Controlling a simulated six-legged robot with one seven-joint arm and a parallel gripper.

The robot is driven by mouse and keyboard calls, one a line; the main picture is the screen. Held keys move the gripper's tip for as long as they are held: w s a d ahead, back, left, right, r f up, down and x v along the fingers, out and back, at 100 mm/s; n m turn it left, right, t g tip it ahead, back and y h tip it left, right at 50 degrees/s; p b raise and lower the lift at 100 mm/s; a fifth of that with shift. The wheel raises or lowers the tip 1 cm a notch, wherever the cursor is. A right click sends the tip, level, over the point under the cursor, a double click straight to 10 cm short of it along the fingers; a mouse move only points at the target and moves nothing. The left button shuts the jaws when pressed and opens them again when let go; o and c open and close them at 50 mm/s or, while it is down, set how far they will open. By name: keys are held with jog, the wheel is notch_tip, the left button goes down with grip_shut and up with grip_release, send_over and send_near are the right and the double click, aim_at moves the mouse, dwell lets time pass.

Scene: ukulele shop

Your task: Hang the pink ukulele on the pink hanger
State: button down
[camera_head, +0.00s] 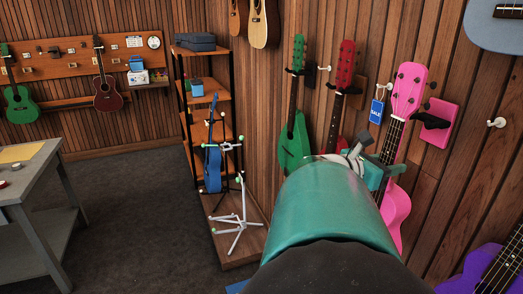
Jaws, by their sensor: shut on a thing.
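The pink ukulele (408,90) is upright against the wood wall at the right, head up. My gripper (384,168) is shut on the ukulele's neck, below the head; the arm hides much of the jaws and part of the body. The pink hanger (439,125) is a pink plate on the wall with a dark prong, just right of the upper neck. I cannot tell whether the neck sits between its prongs.
Green (294,140) and red (342,80) ukuleles hang to the left. A blue sale tag (376,111) hangs beside the pink head. A purple ukulele (498,270) is at lower right. A white stand (238,215) and shelf (205,95) stand left; the dark floor (130,220) is open.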

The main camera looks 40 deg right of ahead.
jog(key=shift+s+d, duration=0.25)
jog(key=shift+d, duration=0.35)
jog(key=shift+r+x, duration=0.1)
jog(key=shift+x, duration=1.2)
jog(key=shift+r+x, duration=0.15)
jog(key=shift+x, duration=1.2)
jog(key=shift+f, duration=1.05)
jog(key=shift+s, duration=0.1)
jog(key=shift+x, duration=1.05)
jog(key=shift+r, duration=0.15)
jog(key=c, duration=0.8)
grip_release()
jog(key=shift+c, duration=0.2)
